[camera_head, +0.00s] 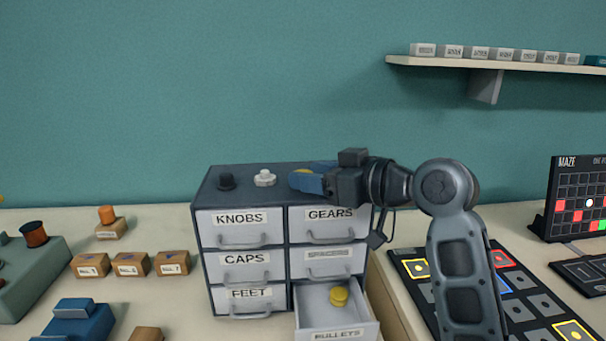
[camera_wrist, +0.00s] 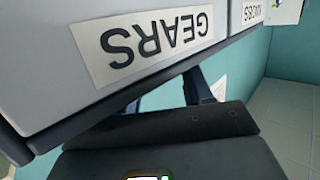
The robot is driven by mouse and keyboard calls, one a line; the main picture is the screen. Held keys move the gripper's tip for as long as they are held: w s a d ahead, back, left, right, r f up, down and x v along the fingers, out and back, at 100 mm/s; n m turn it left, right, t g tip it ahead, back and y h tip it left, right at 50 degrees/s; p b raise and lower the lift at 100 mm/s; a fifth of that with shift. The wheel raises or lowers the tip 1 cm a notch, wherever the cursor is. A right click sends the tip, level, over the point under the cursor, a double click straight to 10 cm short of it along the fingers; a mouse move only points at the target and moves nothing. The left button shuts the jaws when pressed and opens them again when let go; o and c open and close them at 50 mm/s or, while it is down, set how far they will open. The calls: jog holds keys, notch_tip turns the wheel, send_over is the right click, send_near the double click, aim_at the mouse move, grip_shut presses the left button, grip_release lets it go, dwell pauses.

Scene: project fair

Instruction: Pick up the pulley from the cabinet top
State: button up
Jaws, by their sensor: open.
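A yellow pulley (camera_head: 302,171) sits on the top of the grey cabinet (camera_head: 210,184), near its right part, and is partly hidden by a blue finger. My gripper (camera_head: 304,174) reaches in from the right, low over the cabinet top, its blue fingers open on either side of the pulley. I cannot tell whether they touch it. Another yellow pulley (camera_head: 339,297) lies in the open bottom-right drawer, labelled PULLEYS (camera_head: 339,334). The wrist view shows the cabinet's GEARS label (camera_wrist: 145,45) upside down and close; the pulley is not visible there.
A black knob (camera_head: 226,182) and a white gear-like part (camera_head: 265,178) stand on the cabinet top, left of my gripper. The drawer sticks out at the front. A shelf (camera_head: 450,64) with small labelled boxes hangs on the wall at right, and a maze board (camera_head: 580,200) stands below it.

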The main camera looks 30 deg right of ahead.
jog(key=shift+w, duration=0.1)
jog(key=shift+c, duration=0.2)
jog(key=c, duration=0.8)
jog(key=shift+o, duration=0.2)
